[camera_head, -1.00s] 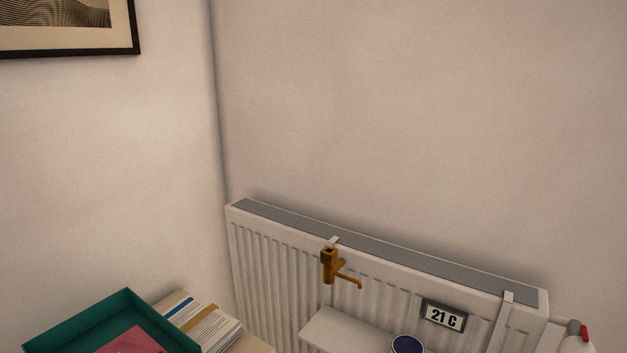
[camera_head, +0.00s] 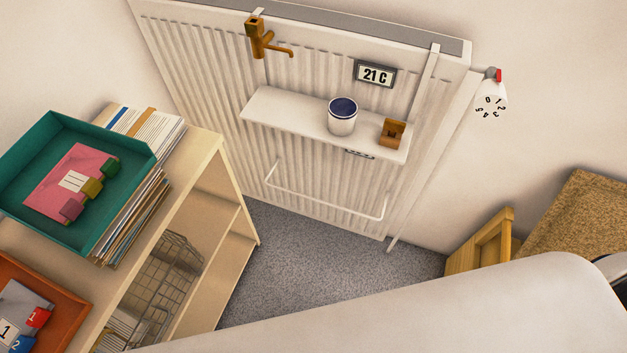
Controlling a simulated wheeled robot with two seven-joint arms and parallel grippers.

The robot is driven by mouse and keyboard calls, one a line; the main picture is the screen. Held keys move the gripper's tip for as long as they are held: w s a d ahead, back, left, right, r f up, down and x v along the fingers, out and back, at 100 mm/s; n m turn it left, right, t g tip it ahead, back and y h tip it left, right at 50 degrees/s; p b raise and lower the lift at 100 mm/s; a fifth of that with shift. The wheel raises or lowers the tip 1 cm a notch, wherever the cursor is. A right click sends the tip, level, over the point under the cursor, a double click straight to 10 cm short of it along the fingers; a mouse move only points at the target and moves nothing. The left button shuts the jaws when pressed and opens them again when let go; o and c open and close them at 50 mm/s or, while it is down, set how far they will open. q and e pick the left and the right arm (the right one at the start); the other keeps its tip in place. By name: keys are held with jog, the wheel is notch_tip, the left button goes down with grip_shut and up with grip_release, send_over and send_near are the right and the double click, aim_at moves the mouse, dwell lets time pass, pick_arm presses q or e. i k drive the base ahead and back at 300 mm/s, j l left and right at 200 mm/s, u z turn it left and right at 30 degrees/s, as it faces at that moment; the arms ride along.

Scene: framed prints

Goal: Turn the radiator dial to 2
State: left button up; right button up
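The radiator (camera_head: 190,60) is white and ribbed and stands against the wall at the top of the head view. Its dial (camera_head: 491,100) is a white knob at the radiator's upper right corner, with a red mark at its top and black digits on its face. Which digit the red mark stands for I cannot tell for sure. Neither of my grippers shows in this view.
A shelf (camera_head: 270,110) on the radiator holds a dark blue and white cup (camera_head: 342,122) and a small wooden block (camera_head: 392,132). A rail (camera_head: 320,205) hangs below. A bookcase (camera_head: 205,150) with a green tray (camera_head: 25,160) stands left; a wooden frame (camera_head: 480,245) stands right.

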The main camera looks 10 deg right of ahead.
aim_at(491, 101)
jog(key=z, duration=1.5)
